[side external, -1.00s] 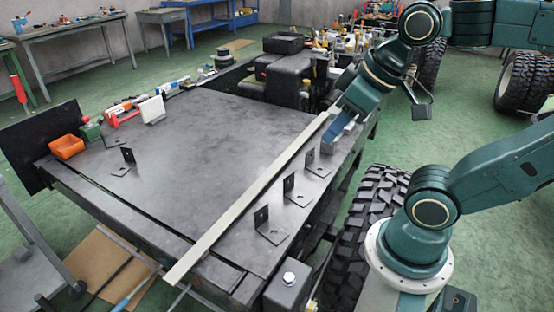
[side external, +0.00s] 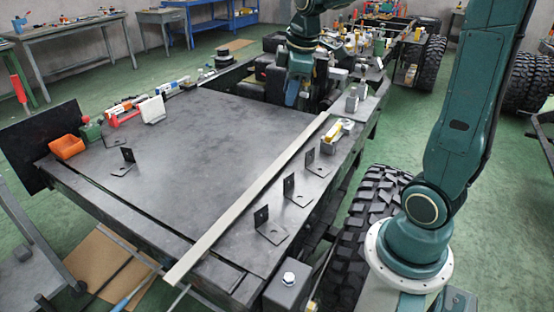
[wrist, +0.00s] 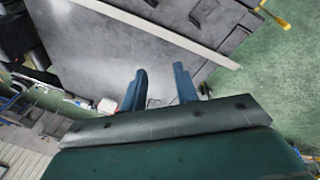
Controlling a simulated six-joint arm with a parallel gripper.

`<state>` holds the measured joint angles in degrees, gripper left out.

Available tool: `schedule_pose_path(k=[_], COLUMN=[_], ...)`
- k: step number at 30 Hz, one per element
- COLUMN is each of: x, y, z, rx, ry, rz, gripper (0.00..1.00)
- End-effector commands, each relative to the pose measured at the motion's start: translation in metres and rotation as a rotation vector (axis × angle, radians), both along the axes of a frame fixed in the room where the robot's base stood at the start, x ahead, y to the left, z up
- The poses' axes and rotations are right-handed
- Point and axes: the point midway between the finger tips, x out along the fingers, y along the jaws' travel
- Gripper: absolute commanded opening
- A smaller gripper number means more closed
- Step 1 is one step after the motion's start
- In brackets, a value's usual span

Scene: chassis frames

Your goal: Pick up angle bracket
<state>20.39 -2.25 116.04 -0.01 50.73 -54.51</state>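Several dark L-shaped angle brackets stand on the flat dark metal chassis deck. In the side view, one bracket (side external: 124,163) is at the left, and others stand along the right edge: the front bracket (side external: 270,227), the middle bracket (side external: 296,190) and the rear bracket (side external: 318,161). My gripper (side external: 295,98) hangs above the far end of the deck, away from these brackets. In the wrist view its two blue fingers (wrist: 160,83) are apart with nothing between them. A small dark piece (wrist: 205,88) shows beyond the right finger, perhaps a bracket.
A long pale strip (side external: 245,200) runs along the deck's right side. An orange bin (side external: 67,147) sits at the left corner, near a white object (side external: 152,109). A yellow-and-white item (side external: 338,129) lies on the right rail. A tyre (side external: 360,215) flanks the deck; its middle is clear.

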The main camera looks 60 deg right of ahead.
Motion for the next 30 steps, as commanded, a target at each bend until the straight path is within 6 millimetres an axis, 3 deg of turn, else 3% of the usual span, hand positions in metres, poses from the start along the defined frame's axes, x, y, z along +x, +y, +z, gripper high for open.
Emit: schedule_pose_path(k=[6,15,23,30], x=[0.029,0.054,0.059,0.051], y=[-0.049,-0.12,-0.183,-0.234], z=[-0.028,-0.08,-0.137,-0.194], rx=[-0.027,-0.042,-0.033,-0.015], ry=[0.072,0.158,0.22,0.261], rz=[0.127,0.316,0.483,0.631], gripper=[0.3,0.3,0.3,0.3])
